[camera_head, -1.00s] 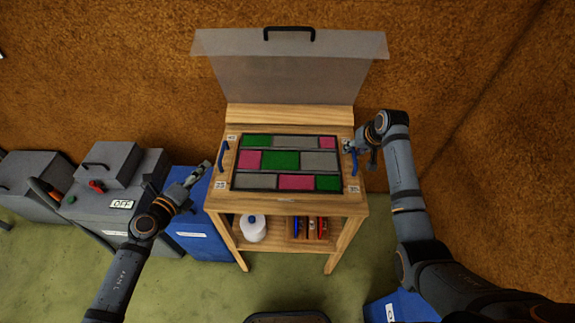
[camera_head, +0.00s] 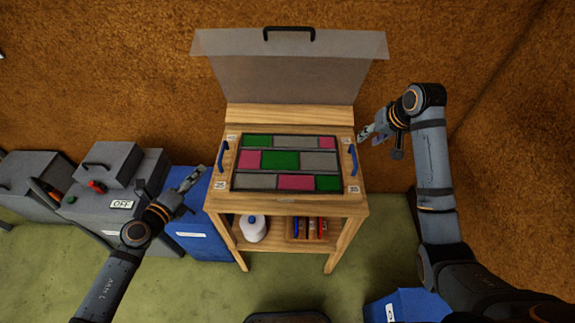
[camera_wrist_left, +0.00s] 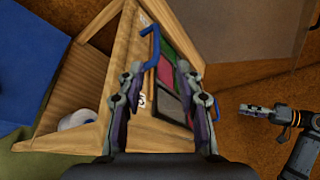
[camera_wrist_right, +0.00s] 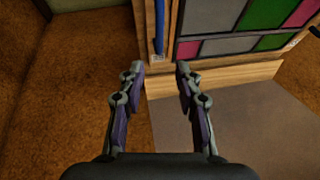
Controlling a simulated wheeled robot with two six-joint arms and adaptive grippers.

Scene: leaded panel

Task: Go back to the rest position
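My left gripper (camera_head: 190,182) is in the air just left of the wooden table, clear of the left blue handle (camera_head: 222,156). In the left wrist view its fingers (camera_wrist_left: 162,85) are spread with nothing between them. My right gripper (camera_head: 372,132) is in the air right of the table, apart from the right blue handle (camera_head: 353,159). In the right wrist view its fingers (camera_wrist_right: 159,75) are spread and empty. The leaded panel (camera_head: 286,161), with green, pink and grey panes, lies flat on the table top between the two handles.
The wooden table (camera_head: 287,206) has a raised clear cover (camera_head: 290,68) behind the panel. A white bottle (camera_head: 252,230) and several coloured items (camera_head: 310,228) sit on its lower shelf. A grey machine (camera_head: 118,195) and a blue box (camera_head: 195,225) stand left. Another blue box (camera_head: 407,306) is at lower right.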

